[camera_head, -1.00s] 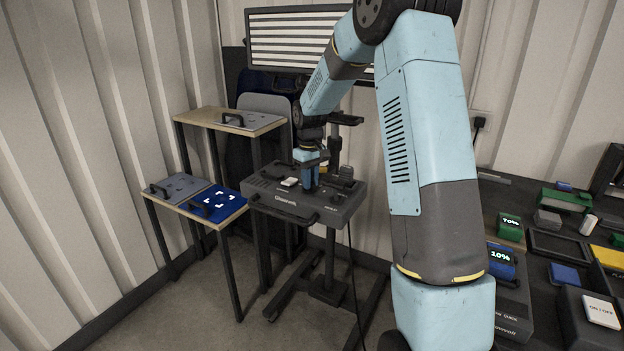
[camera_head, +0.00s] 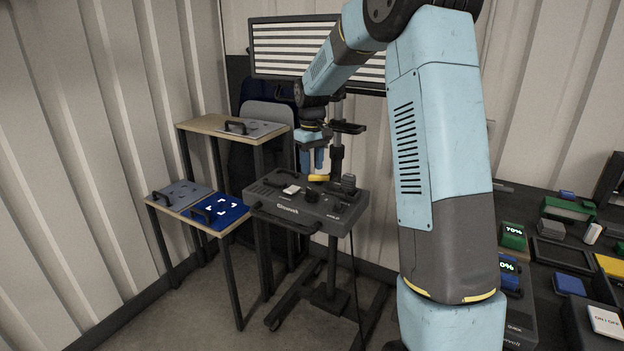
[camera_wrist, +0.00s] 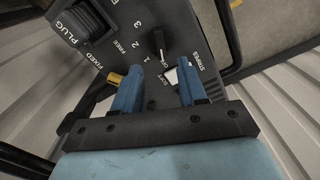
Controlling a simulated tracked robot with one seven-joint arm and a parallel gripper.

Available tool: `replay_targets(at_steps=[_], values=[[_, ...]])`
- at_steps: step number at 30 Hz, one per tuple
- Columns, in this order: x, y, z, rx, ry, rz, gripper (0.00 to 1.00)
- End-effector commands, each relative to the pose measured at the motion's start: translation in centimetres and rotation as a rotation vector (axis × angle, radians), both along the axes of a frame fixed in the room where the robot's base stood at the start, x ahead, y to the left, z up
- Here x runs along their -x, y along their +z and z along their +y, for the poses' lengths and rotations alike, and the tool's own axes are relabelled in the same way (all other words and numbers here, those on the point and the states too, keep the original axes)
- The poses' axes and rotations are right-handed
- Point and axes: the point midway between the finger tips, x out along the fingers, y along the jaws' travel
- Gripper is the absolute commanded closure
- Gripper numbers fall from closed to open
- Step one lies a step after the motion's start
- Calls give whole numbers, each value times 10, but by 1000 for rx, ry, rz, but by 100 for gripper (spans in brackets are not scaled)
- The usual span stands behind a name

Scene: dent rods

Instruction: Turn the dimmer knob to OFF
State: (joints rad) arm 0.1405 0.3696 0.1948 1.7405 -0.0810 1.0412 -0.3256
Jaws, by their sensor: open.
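The dark control box (camera_head: 285,214) stands on a wheeled stand. The dimmer knob (camera_wrist: 158,40) is a small dark knob with a light mark on its top face. Printed digits 1, 2 and 3 lie beside it in the wrist view, with small lettering below. I cannot read its exact setting. My gripper (camera_head: 313,168) hangs above the box.
A white switch (camera_head: 291,189) is on the box, and a black plug block (camera_head: 348,182) at its right. A yellow piece (camera_head: 318,177) shows below my gripper. A striped screen (camera_head: 285,50) stands behind. Left shelves hold handled plates; the right bench (camera_head: 520,200) is cluttered.

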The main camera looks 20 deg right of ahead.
Motion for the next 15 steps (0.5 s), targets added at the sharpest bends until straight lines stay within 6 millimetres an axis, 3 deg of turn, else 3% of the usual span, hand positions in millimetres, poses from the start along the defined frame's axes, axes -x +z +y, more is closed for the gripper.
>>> replay_targets(at_steps=[6,15], values=[[-1,37,0,1,-1,-1,58],[0,56,0,1,0,0,58]])
